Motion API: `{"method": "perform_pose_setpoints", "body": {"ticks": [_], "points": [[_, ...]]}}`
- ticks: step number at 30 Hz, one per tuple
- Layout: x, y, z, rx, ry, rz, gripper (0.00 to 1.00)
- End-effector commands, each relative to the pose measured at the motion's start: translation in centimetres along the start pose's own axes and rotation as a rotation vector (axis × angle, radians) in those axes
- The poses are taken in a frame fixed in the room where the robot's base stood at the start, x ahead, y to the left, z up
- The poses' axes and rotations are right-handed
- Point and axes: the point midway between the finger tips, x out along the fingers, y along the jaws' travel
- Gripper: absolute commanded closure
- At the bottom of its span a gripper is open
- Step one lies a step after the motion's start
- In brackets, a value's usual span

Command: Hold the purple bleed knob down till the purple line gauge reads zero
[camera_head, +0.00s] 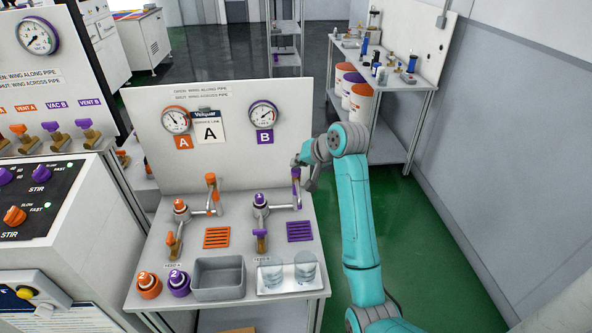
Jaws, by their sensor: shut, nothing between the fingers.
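The purple-marked gauge B (263,115) is on the upright white panel; its needle is off to one side, but the reading is too small to make out. A purple-topped knob (260,199) stands on the right-hand pipe fitting of the bench, apart from my gripper. I cannot tell for sure that it is the bleed knob. A purple upright handle (296,186) is on the pipe to its right. My gripper (309,185) is shut and empty, pointing down close beside this handle, partly behind it. Whether they touch cannot be told.
Left of it stand the orange-marked gauge A (176,120) and an orange-topped knob (180,206). Green floor is free on the right.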

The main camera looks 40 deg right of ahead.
Motion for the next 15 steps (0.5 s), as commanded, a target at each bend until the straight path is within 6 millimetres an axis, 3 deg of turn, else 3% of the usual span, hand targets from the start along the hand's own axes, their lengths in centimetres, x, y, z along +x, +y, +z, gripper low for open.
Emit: {"method": "perform_pose_setpoints", "body": {"ticks": [15], "points": [[0.37, 0.27, 0.27, 0.000, -0.001, 0.000, 1.00]]}}
